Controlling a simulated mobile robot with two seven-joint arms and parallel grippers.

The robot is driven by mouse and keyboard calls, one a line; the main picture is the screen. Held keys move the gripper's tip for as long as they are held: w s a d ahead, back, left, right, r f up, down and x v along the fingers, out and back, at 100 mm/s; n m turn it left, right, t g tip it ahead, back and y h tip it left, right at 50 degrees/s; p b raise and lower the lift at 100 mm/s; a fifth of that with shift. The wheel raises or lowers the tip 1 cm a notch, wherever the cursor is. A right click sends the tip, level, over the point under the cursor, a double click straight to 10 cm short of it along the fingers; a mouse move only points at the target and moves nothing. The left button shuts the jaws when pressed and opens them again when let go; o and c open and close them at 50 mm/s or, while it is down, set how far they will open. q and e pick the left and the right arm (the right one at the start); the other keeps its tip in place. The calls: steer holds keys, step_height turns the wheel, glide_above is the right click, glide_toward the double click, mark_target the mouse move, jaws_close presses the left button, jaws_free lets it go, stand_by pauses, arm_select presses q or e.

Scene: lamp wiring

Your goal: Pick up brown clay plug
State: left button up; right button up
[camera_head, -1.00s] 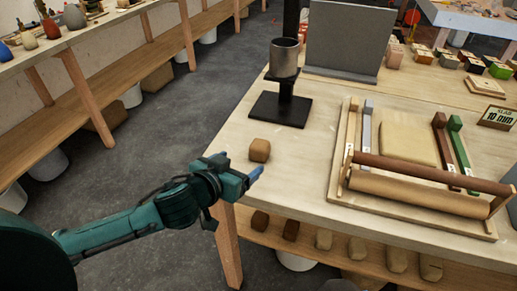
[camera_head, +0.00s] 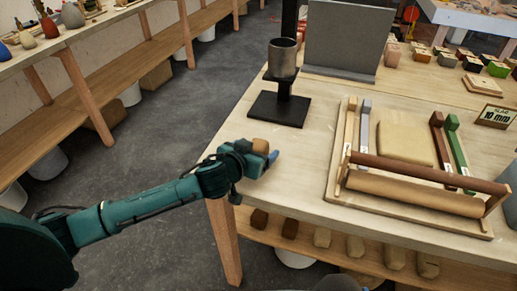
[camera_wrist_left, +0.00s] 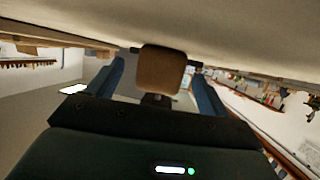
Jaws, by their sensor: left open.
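The brown clay plug (camera_head: 260,143) is a small rounded block on the near left part of the worktable (camera_head: 310,160). In the left wrist view the plug (camera_wrist_left: 161,70) lies between the two blue fingers. My left gripper (camera_head: 266,153) is open and low at the table's left edge, with its fingers reaching to either side of the plug. In the left wrist view a gap shows between the plug and each finger of the gripper (camera_wrist_left: 157,82). In the head view the far finger is mostly hidden. My right gripper is not in view.
A metal cup (camera_head: 283,58) on a black stand (camera_head: 279,109) is behind the plug. A wooden slab frame with a roller (camera_head: 415,193) fills the table to the right. Several clay blocks lie on the shelf below (camera_head: 330,256). Bare tabletop separates plug and frame.

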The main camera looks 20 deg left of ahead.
arm_select(q)
steer(key=shift+c, duration=0.3)
steer(key=c, duration=1.3)
